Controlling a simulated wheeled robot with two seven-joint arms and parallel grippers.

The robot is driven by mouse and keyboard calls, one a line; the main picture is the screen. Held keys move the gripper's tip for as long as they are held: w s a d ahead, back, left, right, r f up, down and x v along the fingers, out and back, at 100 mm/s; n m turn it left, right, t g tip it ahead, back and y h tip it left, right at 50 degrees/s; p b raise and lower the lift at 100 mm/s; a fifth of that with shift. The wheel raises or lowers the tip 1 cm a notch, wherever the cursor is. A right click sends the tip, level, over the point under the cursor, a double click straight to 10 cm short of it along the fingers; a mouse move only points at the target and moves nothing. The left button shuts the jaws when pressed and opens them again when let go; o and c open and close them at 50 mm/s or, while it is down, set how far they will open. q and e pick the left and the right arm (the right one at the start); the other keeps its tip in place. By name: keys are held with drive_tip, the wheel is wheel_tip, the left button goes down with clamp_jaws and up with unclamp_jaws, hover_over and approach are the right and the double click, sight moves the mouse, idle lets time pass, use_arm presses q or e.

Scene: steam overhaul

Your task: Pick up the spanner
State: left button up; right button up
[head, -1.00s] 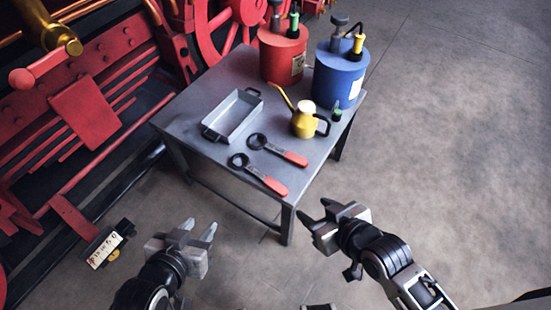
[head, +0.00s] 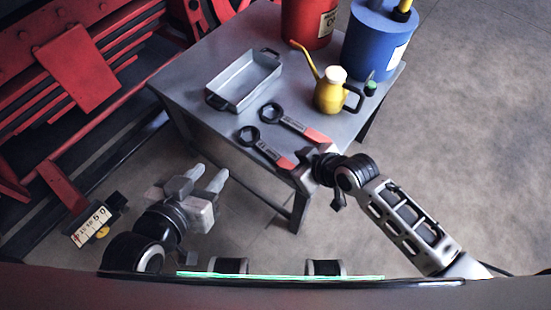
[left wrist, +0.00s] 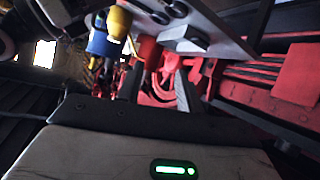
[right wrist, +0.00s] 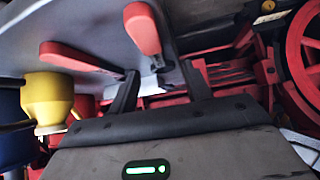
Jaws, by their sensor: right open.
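Two dark spanners with red handles lie side by side on the grey table (head: 185,85). The nearer spanner (head: 262,148) has its handle pointing at the table's front corner; the farther spanner (head: 290,122) lies just behind it. My right gripper (head: 303,165) is at that corner, by the handle ends. In the right wrist view, one red handle (right wrist: 143,30) shows ahead between the open fingers, and the other handle (right wrist: 80,57) lies to the left. I cannot tell whether a finger touches either. My left gripper (head: 208,174) is open and empty, off the table's front left side.
A grey tray (head: 249,85), a yellow oil can (head: 329,97), a blue drum (head: 372,45) and a red drum (head: 308,25) stand on the table behind the spanners. Red machinery (head: 75,70) lines the left. Open floor (head: 470,130) lies to the right.

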sight(276, 156)
drive_tip(key=shift+x, duration=1.15)
drive_tip(key=x, duration=0.1)
drive_tip(key=b+x, duration=0.1)
drive_tip(key=x, duration=0.1)
drive_tip(key=b+x, duration=0.1)
drive_tip(key=shift+w+d+f, duration=0.15)
drive_tip(key=shift+w+d, duration=0.05)
drive_tip(key=shift+w, duration=0.2)
drive_tip(key=shift+w+a, duration=0.1)
drive_tip(key=shift+a, duration=0.05)
clamp_jaws()
use_arm(q)
drive_tip(key=f, duration=0.2)
drive_tip(key=d+f, duration=0.1)
drive_tip(key=shift+w+f+g, duration=0.2)
drive_tip(key=shift+f+g, duration=0.15)
drive_tip(key=shift+g, duration=0.05)
